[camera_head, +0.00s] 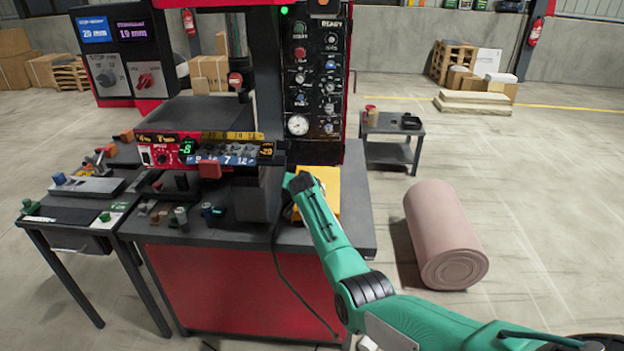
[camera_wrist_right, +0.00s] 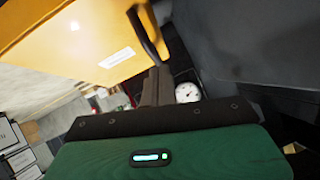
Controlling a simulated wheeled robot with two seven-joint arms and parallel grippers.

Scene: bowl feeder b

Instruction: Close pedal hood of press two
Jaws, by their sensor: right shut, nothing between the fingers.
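The yellow pedal hood (camera_head: 327,183) is on the dark table of the press, partly behind my right arm. In the right wrist view the hood (camera_wrist_right: 85,40) fills the upper left, with a white label and a dark curved handle (camera_wrist_right: 148,36) at its right edge. I cannot tell how far open the hood is. My right gripper (camera_wrist_right: 156,76) is shut and empty, its fingertips close to the lower end of the handle; whether they touch it is unclear. In the head view this gripper is hidden behind its wrist. My left gripper is not in view.
The press column carries a control panel with a gauge (camera_head: 297,125). A red control box (camera_head: 165,153) stands left of the hood. A black cable (camera_head: 280,265) hangs over the table front. A pink roll (camera_head: 445,235) lies on the floor at right, near a small cart (camera_head: 388,128).

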